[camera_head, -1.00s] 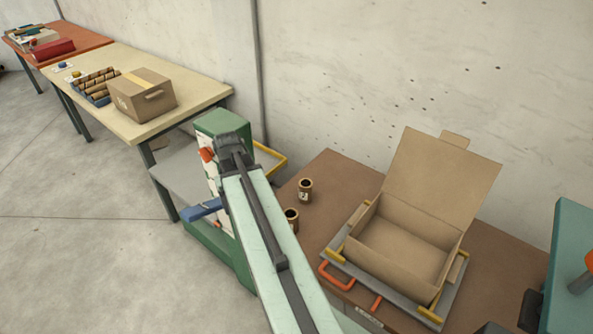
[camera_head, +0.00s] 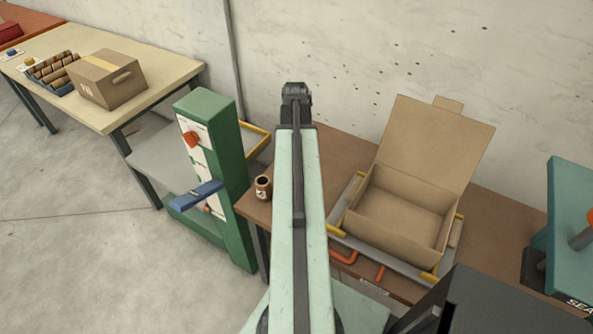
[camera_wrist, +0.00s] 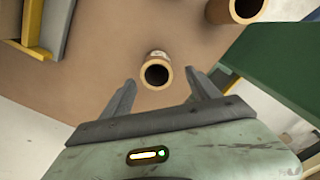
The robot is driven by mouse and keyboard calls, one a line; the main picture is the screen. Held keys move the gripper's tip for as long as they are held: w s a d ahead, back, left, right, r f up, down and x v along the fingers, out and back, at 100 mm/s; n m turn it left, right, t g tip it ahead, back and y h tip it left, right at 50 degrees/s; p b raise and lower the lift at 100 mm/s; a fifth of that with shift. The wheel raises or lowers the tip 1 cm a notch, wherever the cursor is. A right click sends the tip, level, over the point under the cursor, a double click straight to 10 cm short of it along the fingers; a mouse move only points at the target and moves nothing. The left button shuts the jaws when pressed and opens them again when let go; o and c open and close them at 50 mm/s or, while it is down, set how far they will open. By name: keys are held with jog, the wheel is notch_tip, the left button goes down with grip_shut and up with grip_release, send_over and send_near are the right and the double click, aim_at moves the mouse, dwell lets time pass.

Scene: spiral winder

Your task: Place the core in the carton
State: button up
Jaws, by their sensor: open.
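The open carton (camera_head: 400,213) stands with its lid up on the right of the brown table in the head view. One brown core (camera_head: 263,187) stands upright near the table's left end; my arm hides the spot where another stood. In the wrist view, a core (camera_wrist: 156,72) shows its open end just ahead of my gripper (camera_wrist: 161,80), between the lines of its two fingers. The fingers are apart and hold nothing. A second core (camera_wrist: 235,10) is cut off by the top edge. In the head view the fingertips are hidden.
The carton sits on a grey tray (camera_head: 388,262) with yellow corner pieces and orange handles. A green machine (camera_head: 222,150) stands left of the table. A closed box (camera_head: 108,80) and a blue rack of cores (camera_head: 50,70) are on the far table. Teal equipment (camera_head: 570,230) stands right.

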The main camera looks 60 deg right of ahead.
jog(key=f+b, duration=0.6)
jog(key=f, duration=0.1)
jog(key=shift+s, duration=0.3)
jog(key=shift+a+r, duration=0.1)
jog(key=shift+r, duration=0.15)
grip_shut()
jog(key=shift+p, duration=0.35)
